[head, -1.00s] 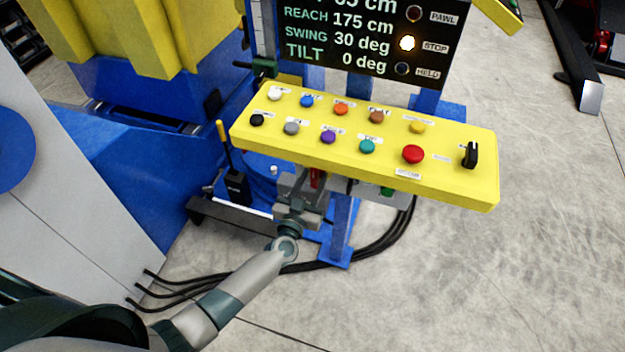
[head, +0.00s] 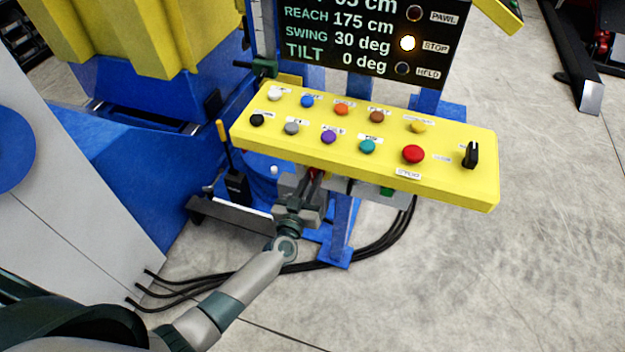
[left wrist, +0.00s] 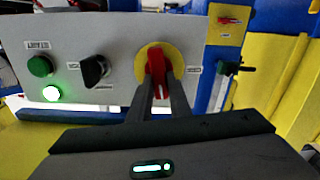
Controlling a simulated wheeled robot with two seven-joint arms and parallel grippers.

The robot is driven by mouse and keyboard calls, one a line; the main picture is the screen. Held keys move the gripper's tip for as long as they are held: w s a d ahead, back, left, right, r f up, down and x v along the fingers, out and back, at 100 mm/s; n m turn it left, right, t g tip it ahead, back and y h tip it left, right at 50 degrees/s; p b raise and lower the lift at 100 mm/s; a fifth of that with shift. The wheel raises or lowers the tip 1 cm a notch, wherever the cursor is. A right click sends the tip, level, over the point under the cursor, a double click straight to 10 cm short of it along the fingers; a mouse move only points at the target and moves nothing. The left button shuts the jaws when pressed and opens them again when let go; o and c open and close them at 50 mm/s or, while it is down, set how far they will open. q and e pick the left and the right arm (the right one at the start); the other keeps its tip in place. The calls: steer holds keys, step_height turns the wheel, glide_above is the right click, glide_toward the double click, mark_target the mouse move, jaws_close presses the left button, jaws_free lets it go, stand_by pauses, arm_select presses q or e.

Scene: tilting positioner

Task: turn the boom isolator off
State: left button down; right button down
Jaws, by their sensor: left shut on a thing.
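The isolator is a red rotary handle (left wrist: 157,70) on a round yellow plate (left wrist: 143,57), set in a grey panel face (left wrist: 113,35). In the left wrist view the handle stands about upright. My left gripper (left wrist: 159,92) is shut on the handle, one dark finger on each side. In the head view my left gripper (head: 303,193) is under the front of the yellow console, and only a bit of red shows between its fingers. The small labels beside the handle are too blurred to read. My right gripper is not in view.
The yellow console (head: 460,185) with several coloured buttons overhangs my gripper. On the grey panel are a black knob (left wrist: 95,71), a green button (left wrist: 40,66) and a lit green lamp (left wrist: 52,94). Black cables (head: 375,243) lie on the floor. The display's STOP lamp (head: 407,43) is lit.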

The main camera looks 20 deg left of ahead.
arm_select(q)
steer(key=n, duration=0.4)
steer(key=shift+a+f+b, duration=0.2)
steer(key=shift+b, duration=0.2)
steer(key=n, duration=0.3)
steer(key=shift+a+f+b, duration=0.1)
steer(key=shift+b, duration=0.3)
steer(key=n+b, duration=0.1)
steer(key=n, duration=0.2)
steer(key=n+b, duration=0.1)
steer(key=n, duration=0.2)
steer(key=n+b, duration=0.1)
steer(key=n, duration=0.2)
steer(key=shift+a+f, duration=0.2)
steer(key=shift+f, duration=0.15)
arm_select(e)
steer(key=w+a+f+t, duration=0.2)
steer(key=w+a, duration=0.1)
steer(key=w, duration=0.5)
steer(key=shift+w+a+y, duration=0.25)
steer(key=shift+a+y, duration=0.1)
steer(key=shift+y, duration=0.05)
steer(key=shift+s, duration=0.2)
